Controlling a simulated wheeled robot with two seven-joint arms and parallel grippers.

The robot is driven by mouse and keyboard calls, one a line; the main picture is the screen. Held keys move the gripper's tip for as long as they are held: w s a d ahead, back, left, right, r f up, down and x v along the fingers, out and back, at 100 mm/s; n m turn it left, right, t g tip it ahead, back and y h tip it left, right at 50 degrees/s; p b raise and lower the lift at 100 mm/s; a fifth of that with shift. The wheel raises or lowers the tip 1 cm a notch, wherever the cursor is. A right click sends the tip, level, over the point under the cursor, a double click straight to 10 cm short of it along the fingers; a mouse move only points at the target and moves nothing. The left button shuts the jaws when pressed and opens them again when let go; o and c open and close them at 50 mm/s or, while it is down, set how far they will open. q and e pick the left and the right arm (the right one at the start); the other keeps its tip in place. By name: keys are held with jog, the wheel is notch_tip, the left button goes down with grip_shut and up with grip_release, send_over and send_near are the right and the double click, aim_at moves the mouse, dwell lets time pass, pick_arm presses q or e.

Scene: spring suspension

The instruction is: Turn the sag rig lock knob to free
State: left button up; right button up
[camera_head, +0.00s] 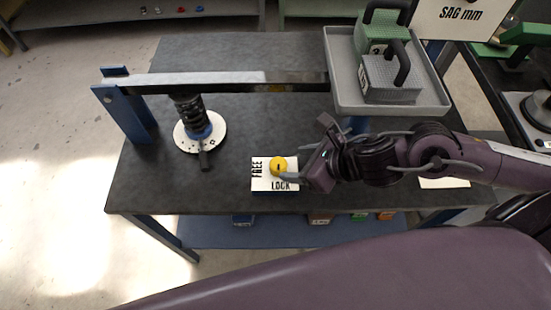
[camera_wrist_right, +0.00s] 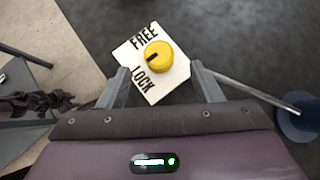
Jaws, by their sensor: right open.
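The yellow lock knob (camera_head: 278,165) sits on a white plate (camera_head: 262,184) marked FREE at its left and LOCK at its near edge. In the right wrist view the knob (camera_wrist_right: 158,55) has a short black mark on the side facing the two words; I cannot tell exactly which word it points at. My right gripper (camera_head: 293,170) is just right of the knob. In the right wrist view its fingers (camera_wrist_right: 163,78) are spread apart, with nothing between them but the plate's near part; the knob is just beyond the tips. My left gripper is not in view.
A spring (camera_head: 188,110) stands on a white disc under a long metal beam (camera_head: 210,82) with a blue support (camera_head: 125,115). A grey tray (camera_head: 345,80) holds weights (camera_head: 388,75) behind my right arm. The dark table (camera_head: 225,190) is clear around the plate's left.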

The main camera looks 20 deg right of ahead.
aim_at(280, 164)
jog(key=shift+w+a+f, duration=0.4)
jog(key=x, duration=0.4)
jog(key=shift+w+f, duration=0.1)
jog(key=shift+f, duration=0.05)
jog(key=shift+w+a+f, duration=0.35)
jog(key=shift+a+f, duration=0.05)
jog(key=shift+f, duration=0.15)
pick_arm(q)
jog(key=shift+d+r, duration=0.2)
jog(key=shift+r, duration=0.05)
pick_arm(e)
jog(key=c, duration=1)
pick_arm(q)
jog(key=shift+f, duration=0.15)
